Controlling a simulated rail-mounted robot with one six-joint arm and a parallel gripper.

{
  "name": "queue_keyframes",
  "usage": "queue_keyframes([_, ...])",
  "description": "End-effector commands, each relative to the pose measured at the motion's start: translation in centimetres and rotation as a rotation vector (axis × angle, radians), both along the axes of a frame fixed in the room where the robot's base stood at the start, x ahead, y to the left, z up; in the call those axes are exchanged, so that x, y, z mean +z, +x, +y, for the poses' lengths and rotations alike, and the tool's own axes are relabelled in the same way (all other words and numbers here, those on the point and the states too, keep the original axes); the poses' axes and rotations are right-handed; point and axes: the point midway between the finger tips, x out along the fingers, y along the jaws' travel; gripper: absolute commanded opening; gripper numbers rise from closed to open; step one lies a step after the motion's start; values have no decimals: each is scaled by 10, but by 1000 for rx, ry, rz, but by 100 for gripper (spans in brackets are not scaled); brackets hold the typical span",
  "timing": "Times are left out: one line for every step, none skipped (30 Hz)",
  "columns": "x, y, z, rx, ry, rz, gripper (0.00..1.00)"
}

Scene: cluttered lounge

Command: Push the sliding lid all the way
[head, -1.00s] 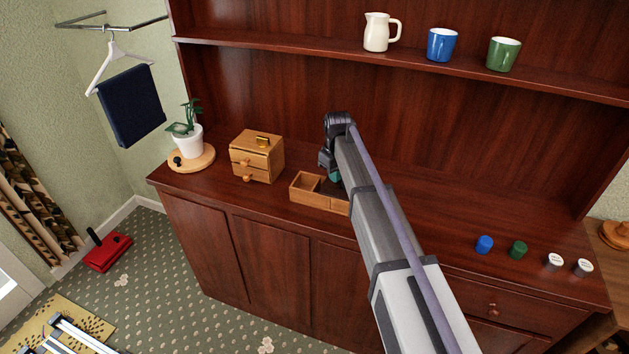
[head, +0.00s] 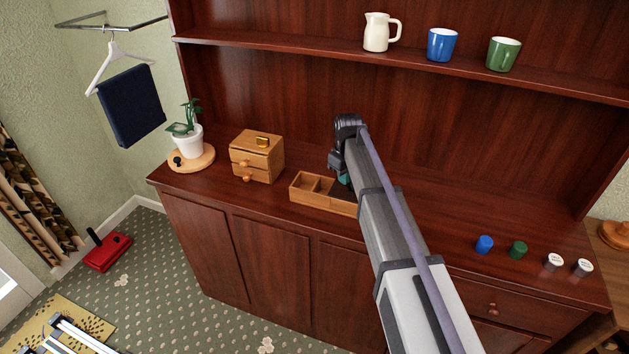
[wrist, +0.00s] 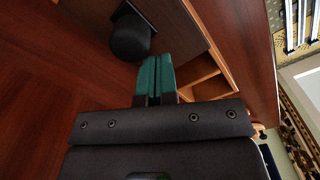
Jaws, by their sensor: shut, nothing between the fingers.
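A long open wooden box (head: 318,199) with compartments stands on the cabinet top, partly hidden by my arm. A dark piece of its sliding lid (head: 344,192) shows at the right of the open compartments; the rest is hidden behind my arm. In the wrist view a round black knob (wrist: 130,38) stands just left of my fingertips, and open compartments (wrist: 205,80) lie to their right. My gripper (wrist: 155,75) has teal fingers, closed together and empty, down beside the knob. I cannot tell whether they touch it. In the head view my gripper (head: 343,178) is mostly hidden.
A small wooden drawer chest (head: 257,157) stands left of the box, with a potted plant (head: 188,142) on a round board beyond it. Blue and green pieces (head: 484,244) and two white-topped ones (head: 554,262) stand at the right. A jug and mugs are on the shelf above.

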Motion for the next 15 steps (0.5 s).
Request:
queue_keyframes([0,0,1,0,0,0,0])
queue_keyframes([0,1,1,0,0,0,0])
queue_keyframes([0,1,3,0,0,0,0])
queue_keyframes([0,2,4,1,0,0,0])
queue_keyframes([0,2,5,0,0,0,0])
queue_keyframes([0,3,8,0,0,0,0])
queue_keyframes([0,4,9,0,0,0,0])
queue_keyframes([0,5,11,0,0,0,0])
queue_keyframes([0,5,13,0,0,0,0])
queue_keyframes([0,5,14,0,0,0,0])
queue_keyframes([0,6,14,0,0,0,0])
queue_keyframes([0,6,15,0,0,0,0])
queue_keyframes([0,6,15,0,0,0,0])
queue_keyframes([0,5,15,0,0,0,0])
queue_keyframes([1,5,15,0,0,0,0])
